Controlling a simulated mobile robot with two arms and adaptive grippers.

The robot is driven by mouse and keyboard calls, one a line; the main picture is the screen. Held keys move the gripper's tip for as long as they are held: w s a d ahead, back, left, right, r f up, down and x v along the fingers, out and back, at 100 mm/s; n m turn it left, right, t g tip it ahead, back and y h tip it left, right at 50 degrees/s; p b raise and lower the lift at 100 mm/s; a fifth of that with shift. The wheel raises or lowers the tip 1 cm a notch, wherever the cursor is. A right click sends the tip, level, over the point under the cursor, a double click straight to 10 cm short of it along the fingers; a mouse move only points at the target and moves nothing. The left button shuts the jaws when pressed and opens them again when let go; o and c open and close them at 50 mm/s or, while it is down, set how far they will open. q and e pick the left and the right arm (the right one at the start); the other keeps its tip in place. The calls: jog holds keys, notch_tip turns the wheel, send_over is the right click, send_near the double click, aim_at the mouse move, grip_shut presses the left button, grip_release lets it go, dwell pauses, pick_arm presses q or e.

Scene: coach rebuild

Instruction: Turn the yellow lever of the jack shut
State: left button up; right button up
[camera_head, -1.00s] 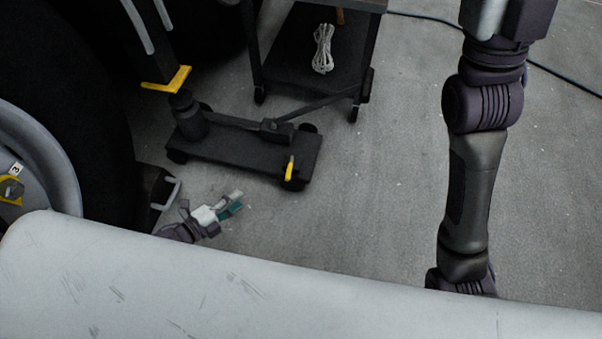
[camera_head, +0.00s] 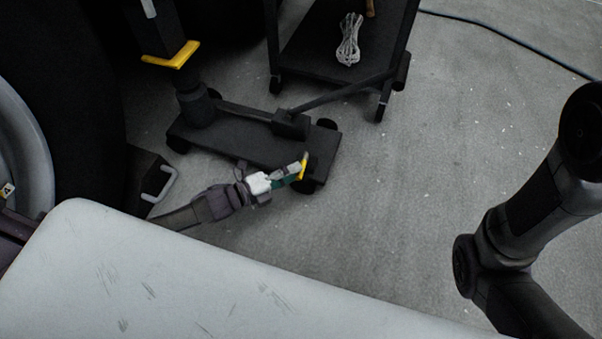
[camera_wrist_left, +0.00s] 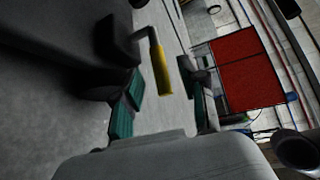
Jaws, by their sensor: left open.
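The black jack (camera_head: 235,140) stands on the grey floor, with its yellow lever (camera_head: 304,165) at its right end. My left gripper (camera_head: 297,172) reaches in from the lower left, and its fingertips are at the lever. In the left wrist view the yellow lever (camera_wrist_left: 160,68) stands between the two open fingers of the left gripper (camera_wrist_left: 165,85). It hangs on a thin grey rod beside the dark jack body. I cannot tell whether a finger touches it. My right arm shows at the right, but its gripper is out of view.
A dark wheeled cart (camera_head: 330,45) with a coiled white rope (camera_head: 349,40) stands behind the jack. A black block with a grey handle (camera_head: 165,184) lies to the left. A dark cable (camera_head: 500,38) crosses the floor. Floor to the right is clear.

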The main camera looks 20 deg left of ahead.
pick_arm(q)
jog(key=shift+b+x, duration=0.5)
jog(key=shift+x, duration=1.05)
grip_shut()
